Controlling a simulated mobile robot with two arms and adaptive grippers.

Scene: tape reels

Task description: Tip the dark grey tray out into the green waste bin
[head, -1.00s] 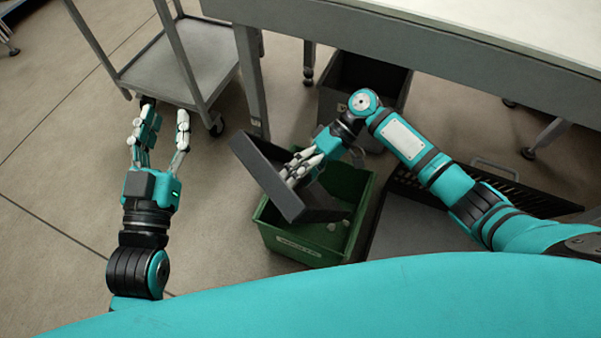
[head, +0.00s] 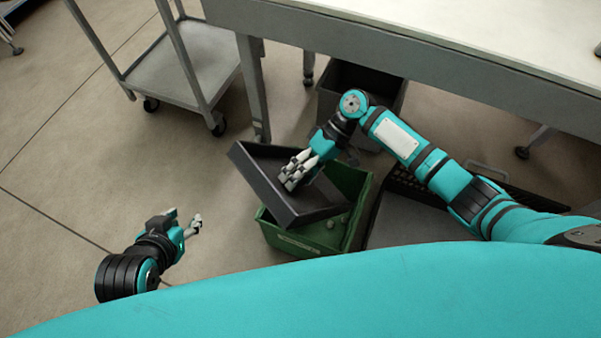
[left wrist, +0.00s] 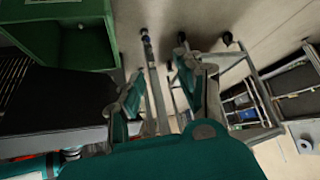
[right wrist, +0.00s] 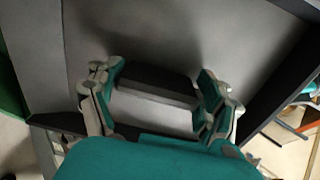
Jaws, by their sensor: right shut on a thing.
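The dark grey tray (head: 268,172) is held tilted above the green waste bin (head: 305,243), covering part of its mouth. The part of the tray's inside that shows is bare. My right gripper (head: 297,172) is shut on the tray; its wall sits between the fingers in the right wrist view (right wrist: 155,95).
A grey wheeled cart (head: 185,68) stands at the upper left. A white-topped table (head: 480,35) spans the upper right, with a dark container (head: 345,77) beneath it. A dark slotted crate (head: 410,190) lies right of the bin. The floor at left is clear.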

